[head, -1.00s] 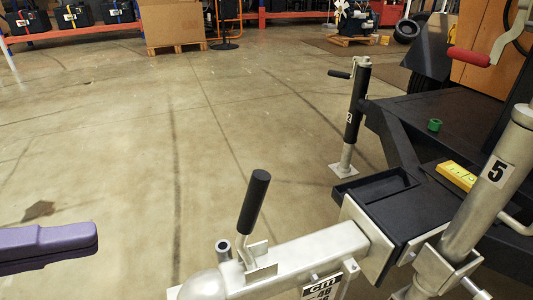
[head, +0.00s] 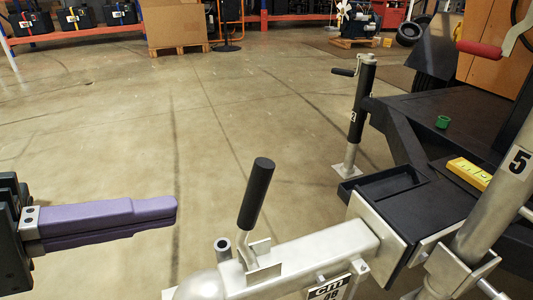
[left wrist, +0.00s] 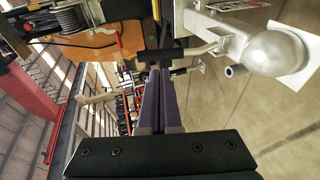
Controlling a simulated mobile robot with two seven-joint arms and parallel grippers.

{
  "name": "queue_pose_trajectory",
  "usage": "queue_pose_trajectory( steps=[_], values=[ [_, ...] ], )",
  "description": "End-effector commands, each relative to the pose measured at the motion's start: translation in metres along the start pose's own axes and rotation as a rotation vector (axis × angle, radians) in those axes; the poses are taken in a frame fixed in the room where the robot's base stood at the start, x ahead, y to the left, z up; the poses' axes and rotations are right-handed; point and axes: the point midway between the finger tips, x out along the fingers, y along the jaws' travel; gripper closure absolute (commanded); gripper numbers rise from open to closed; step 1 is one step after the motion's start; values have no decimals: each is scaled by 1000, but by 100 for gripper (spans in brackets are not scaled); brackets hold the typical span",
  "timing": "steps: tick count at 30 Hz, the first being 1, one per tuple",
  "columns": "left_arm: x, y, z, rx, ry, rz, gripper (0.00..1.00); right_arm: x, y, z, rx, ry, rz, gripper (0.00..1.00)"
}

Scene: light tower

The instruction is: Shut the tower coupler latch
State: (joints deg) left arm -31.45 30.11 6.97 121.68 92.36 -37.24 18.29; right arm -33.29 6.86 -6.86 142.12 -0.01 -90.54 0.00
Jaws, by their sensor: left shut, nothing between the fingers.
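The tower coupler (head: 205,287) is silver, with a rounded end, at the bottom of the head view. Its latch lever with a black grip (head: 256,195) stands up, tilted slightly right. In the left wrist view the coupler's ball-shaped end (left wrist: 275,55) is at upper right, and the black grip (left wrist: 160,55) lies just beyond my fingertips. My left gripper (head: 175,208) has purple fingers, shut and empty, pointing right. In the head view it is left of the grip with a gap between; I see no contact. My right gripper is not in view.
A silver jack post marked 5 (head: 495,195) stands at the right. Another jack (head: 357,120) stands behind. The floor left of the coupler is clear.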

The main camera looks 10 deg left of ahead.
Motion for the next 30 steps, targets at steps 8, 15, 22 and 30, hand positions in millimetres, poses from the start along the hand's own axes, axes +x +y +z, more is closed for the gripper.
queue_pose_trajectory(
  steps=[8, 15, 22, 30],
  values=[
    [53, 0, -1, 0, 3, 3, 100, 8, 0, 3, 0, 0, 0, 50],
    [71, 0, 0, -1, 1, 0, 100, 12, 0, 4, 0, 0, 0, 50],
    [72, 0, 0, -1, 1, -1, 100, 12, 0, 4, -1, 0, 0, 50],
    [72, 4, 0, 0, 1, -12, 100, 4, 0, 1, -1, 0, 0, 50]
  ],
)
